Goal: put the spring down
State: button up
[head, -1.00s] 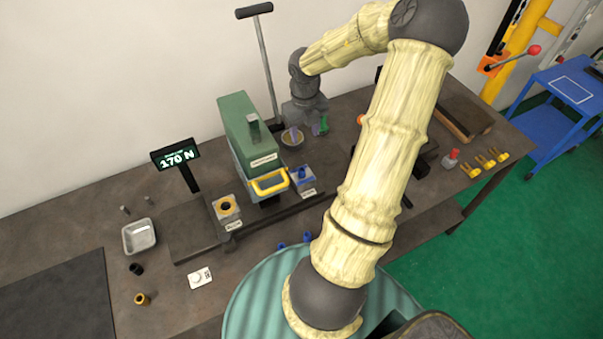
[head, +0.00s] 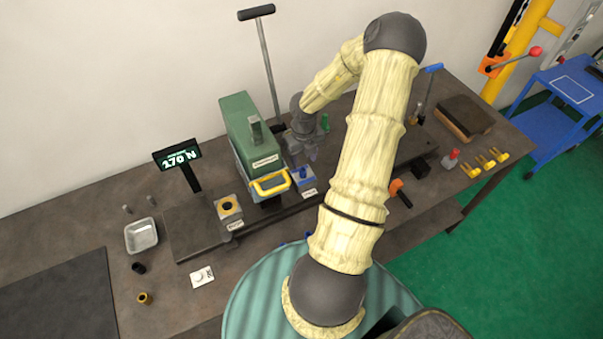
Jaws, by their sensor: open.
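My gripper (head: 303,157) is at the far side of the bench, pointing down just right of the green machine (head: 247,130) and behind the blue fixture (head: 303,177). Its jaws are open, though the fingertips are small and dark in the head view. I cannot make out the spring; it may be hidden by the gripper or too small to tell.
A metal tray (head: 141,236), a black ring (head: 138,268), a brass ring (head: 144,298) and a white card (head: 202,276) lie at the left. Yellow parts (head: 485,163) and a red-topped part (head: 450,160) lie at the right.

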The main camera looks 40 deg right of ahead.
aim_at(303, 169)
jog(key=shift+a+f+p, duration=0.1)
jog(key=shift+f+p, duration=0.75)
jog(key=shift+f, duration=1.7)
jog(key=shift+w, duration=0.15)
grip_shut()
